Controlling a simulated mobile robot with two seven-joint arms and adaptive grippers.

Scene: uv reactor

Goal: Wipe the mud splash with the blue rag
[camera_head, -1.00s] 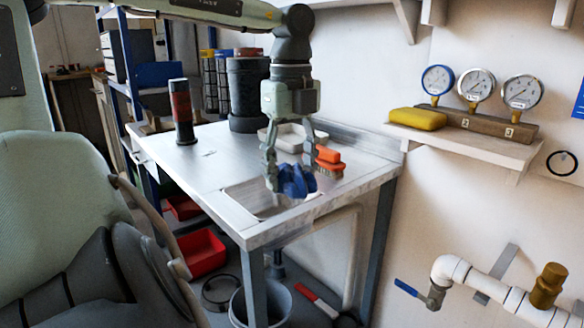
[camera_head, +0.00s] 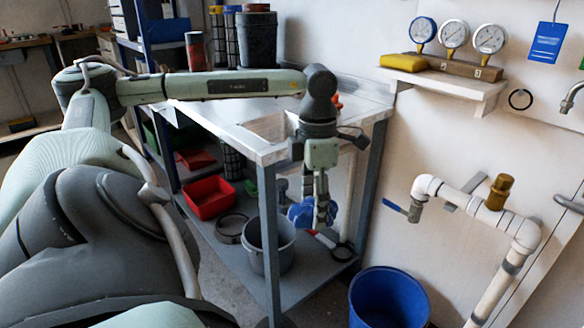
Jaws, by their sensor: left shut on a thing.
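My left gripper (camera_head: 321,208) points down in front of the metal table, below its top. It is shut on the blue rag (camera_head: 301,215), which bunches out beside the fingers. The gripper partly hides the rag. I cannot make out the mud splash in this view. My right gripper is not in view.
The metal table (camera_head: 250,151) has a sink cutout and a lower shelf with a grey bucket (camera_head: 268,262) and a red bin (camera_head: 209,197). A blue bucket (camera_head: 388,300) stands on the floor. A white pipe (camera_head: 462,204) and a gauge shelf (camera_head: 450,80) are on the wall.

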